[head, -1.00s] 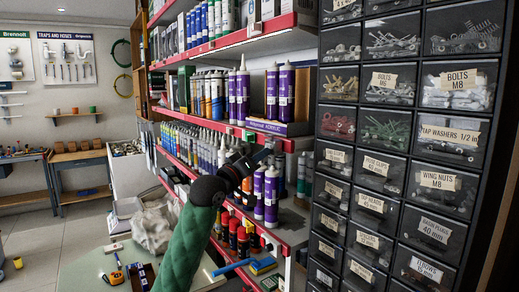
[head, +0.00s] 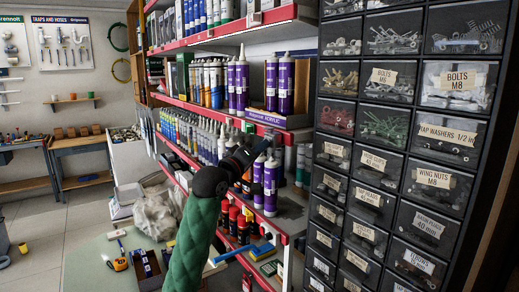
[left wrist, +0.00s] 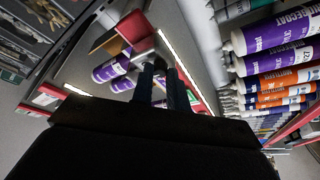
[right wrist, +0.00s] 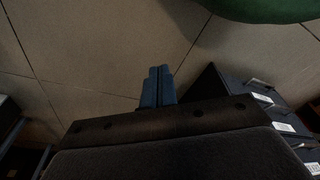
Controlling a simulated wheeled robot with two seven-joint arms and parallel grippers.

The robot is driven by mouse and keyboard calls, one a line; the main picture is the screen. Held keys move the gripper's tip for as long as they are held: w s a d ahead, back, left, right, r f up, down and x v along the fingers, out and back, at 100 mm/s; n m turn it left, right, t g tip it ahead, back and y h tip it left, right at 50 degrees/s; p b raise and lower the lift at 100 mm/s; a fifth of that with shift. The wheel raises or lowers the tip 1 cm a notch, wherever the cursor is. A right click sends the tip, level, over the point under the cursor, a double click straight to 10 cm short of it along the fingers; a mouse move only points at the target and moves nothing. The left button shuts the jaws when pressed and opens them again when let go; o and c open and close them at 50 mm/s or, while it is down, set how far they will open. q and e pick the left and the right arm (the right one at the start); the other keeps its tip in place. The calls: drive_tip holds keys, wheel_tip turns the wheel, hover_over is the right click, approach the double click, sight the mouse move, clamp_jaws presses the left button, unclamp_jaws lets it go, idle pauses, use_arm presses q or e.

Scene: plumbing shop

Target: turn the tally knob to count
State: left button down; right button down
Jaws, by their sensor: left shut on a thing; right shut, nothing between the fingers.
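My left gripper (head: 264,146) reaches in from the left to the red front edge of the middle shelf. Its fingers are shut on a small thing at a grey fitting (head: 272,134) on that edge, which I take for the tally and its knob. The knob itself is hidden by the fingers, and no reading can be made out. In the left wrist view the dark fingers (left wrist: 166,80) are close together before the shelf edge. My right gripper (right wrist: 157,86) shows only in the right wrist view, shut and empty over the tiled floor.
Purple cartridges (head: 286,86) stand on the shelf above the gripper, and more (head: 270,187) stand just below it. A dark cabinet of labelled drawers (head: 372,160) rises close on the right. A green table (head: 90,268) with tools lies below left.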

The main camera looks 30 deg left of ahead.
use_arm(q)
drive_tip(key=shift+r, duration=0.1)
drive_tip(key=c, duration=1.4)
unclamp_jaws()
drive_tip(key=shift+o, duration=0.2)
use_arm(e)
drive_tip(key=shift+d, duration=0.1)
